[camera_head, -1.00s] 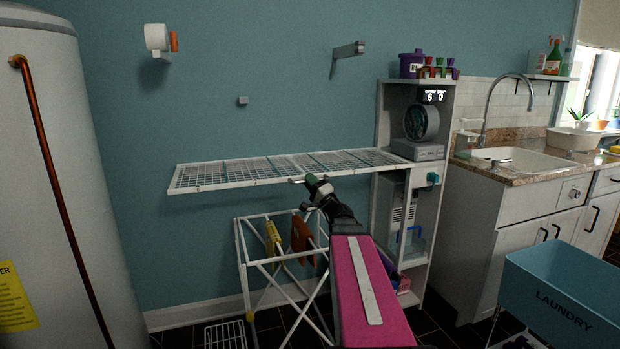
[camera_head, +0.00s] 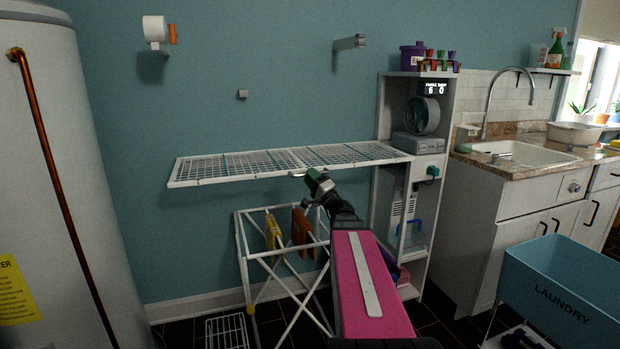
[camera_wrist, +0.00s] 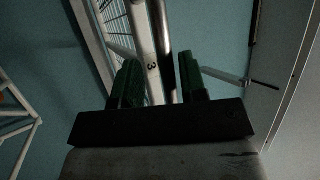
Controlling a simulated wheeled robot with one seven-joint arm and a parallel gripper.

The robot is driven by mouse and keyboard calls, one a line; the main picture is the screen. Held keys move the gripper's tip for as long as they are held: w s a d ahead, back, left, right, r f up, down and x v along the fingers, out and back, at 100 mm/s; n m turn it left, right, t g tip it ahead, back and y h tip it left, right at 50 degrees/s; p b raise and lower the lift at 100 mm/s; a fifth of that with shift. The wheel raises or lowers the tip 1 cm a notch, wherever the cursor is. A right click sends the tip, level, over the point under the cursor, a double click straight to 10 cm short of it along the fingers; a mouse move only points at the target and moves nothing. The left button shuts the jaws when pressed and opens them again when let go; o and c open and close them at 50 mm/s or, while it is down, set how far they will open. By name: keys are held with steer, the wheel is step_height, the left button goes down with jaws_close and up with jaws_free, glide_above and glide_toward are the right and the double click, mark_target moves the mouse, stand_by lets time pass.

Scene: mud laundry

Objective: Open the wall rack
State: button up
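The wall rack (camera_head: 225,167) is a white wire-mesh panel that sticks out nearly level from the teal wall, left of the white shelf unit. My gripper (camera_head: 312,176) is at the middle of its front edge, reaching up from below. In the wrist view, the two green fingers (camera_wrist: 160,85) are spread apart. A white rail of the rack (camera_wrist: 141,40) marked "3" and a darker bar (camera_wrist: 163,40) run into the gap between them. I cannot tell whether the fingers touch either bar.
A white drying stand (camera_head: 250,262) with yellow and orange cloths stands below the rack. The shelf unit (camera_head: 382,120) is close on the right, and a white tank (camera_head: 50,180) is on the left. A blue laundry cart (camera_head: 560,285) stands at front right.

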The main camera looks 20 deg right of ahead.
steer(key=v, duration=1)
steer(key=shift+f, duration=0.1)
steer(key=s+a+f+n+g+y, duration=0.15)
steer(key=a+f+n+g, duration=0.55)
steer(key=a+f+g, duration=0.85)
steer(key=s+a+f+n+g+h, duration=0.2)
steer(key=s+f+g+h, duration=0.4)
steer(key=s+f+h, duration=0.4)
steer(key=shift+s+a+f+n+h, duration=0.3)
steer(key=shift+a+f+h, duration=0.8)
steer(key=shift+f, duration=1.3)
steer(key=shift+w+d, duration=0.1)
steer(key=shift+d, duration=0.2)
